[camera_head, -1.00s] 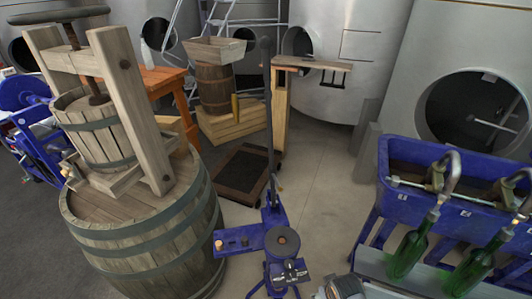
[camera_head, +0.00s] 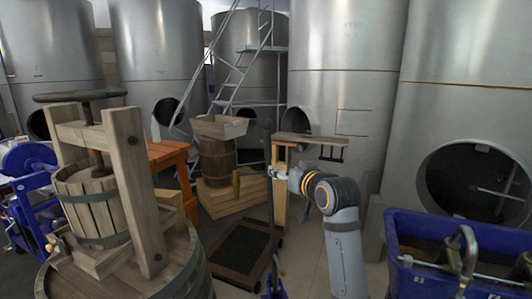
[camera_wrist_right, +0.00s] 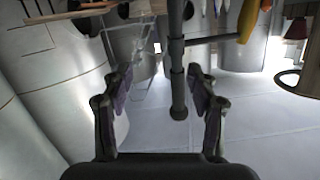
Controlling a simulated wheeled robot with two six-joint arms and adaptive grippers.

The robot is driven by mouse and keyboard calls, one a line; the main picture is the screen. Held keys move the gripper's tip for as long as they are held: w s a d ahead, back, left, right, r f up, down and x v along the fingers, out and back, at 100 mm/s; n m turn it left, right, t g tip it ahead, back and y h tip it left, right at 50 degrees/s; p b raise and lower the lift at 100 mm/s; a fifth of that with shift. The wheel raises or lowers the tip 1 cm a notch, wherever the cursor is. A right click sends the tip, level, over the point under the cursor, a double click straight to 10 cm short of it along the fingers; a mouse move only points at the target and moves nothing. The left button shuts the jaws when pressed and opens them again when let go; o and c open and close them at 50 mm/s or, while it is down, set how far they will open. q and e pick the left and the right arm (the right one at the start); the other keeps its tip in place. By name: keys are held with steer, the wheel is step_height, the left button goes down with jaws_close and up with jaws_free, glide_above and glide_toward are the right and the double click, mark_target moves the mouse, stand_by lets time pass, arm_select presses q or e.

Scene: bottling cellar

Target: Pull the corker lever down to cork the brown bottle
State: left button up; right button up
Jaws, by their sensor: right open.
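The corker lever (camera_head: 271,225) is a thin dark upright pole in the head view. It rises from the blue corker (camera_head: 274,290), of which only a small part shows at the bottom edge. My right gripper (camera_head: 272,172) is at the upper part of the lever. In the right wrist view, the gripper (camera_wrist_right: 160,75) is open, with its two fingers on either side of the dark lever (camera_wrist_right: 177,65). The lever stands closer to the right finger, and a gap shows on the left. I do not see the brown bottle. My left gripper is not in view.
A wooden barrel (camera_head: 190,275) with a basket press (camera_head: 90,205) stands at the left. A blue filler trough (camera_head: 405,225) is at the lower right. A wooden-topped stand (camera_head: 310,139) is behind the lever. Large steel tanks (camera_head: 345,60) line the back.

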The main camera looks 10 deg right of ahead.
steer(key=t+y, duration=0.1)
steer(key=t, duration=0.1)
glide_toward(269, 126)
steer(key=w, duration=0.1)
steer(key=p+x, duration=0.2)
steer(key=x, duration=0.3)
steer(key=p+x, duration=0.1)
steer(key=x, duration=0.4)
steer(key=shift+a+r+p, duration=0.1)
steer(key=shift+r+p, duration=0.15)
steer(key=shift+p, duration=0.15)
steer(key=shift+w+a+f, duration=0.1)
steer(key=shift+w+f, duration=0.1)
steer(key=shift+w, duration=0.4)
steer(key=shift+c, duration=0.4)
jaws_close()
